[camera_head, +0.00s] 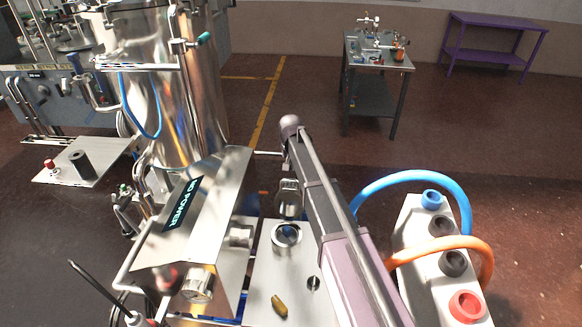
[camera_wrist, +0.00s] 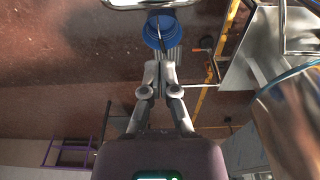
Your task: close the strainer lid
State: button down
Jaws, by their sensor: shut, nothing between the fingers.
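The strainer (camera_head: 287,236) is a round metal ring with a dark opening, on a steel plate in the head view. A metal flap that looks like its lid (camera_head: 290,196) stands raised behind the opening, partly beside my arm. My gripper (camera_wrist: 162,62) is shut and empty in the wrist view. Its fingertips are just in front of a blue round part (camera_wrist: 161,31); I cannot tell whether they touch it or what it belongs to. In the head view my arm crosses over the right of the strainer, and the gripper cannot be made out.
A steel box labelled NO POWER (camera_head: 185,205) stands left of the strainer. A white box (camera_head: 440,262) with blue and orange hoses stands at right. A small brownish-yellow object (camera_head: 279,306) lies on the plate. A tall steel tank (camera_head: 180,90) stands at back left.

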jog(key=shift+s+f, duration=0.2)
jog(key=shift+s, duration=0.75)
jog(key=shift+s+f, duration=0.2)
jog(key=shift+s, duration=0.7)
jog(key=shift+a, duration=0.1)
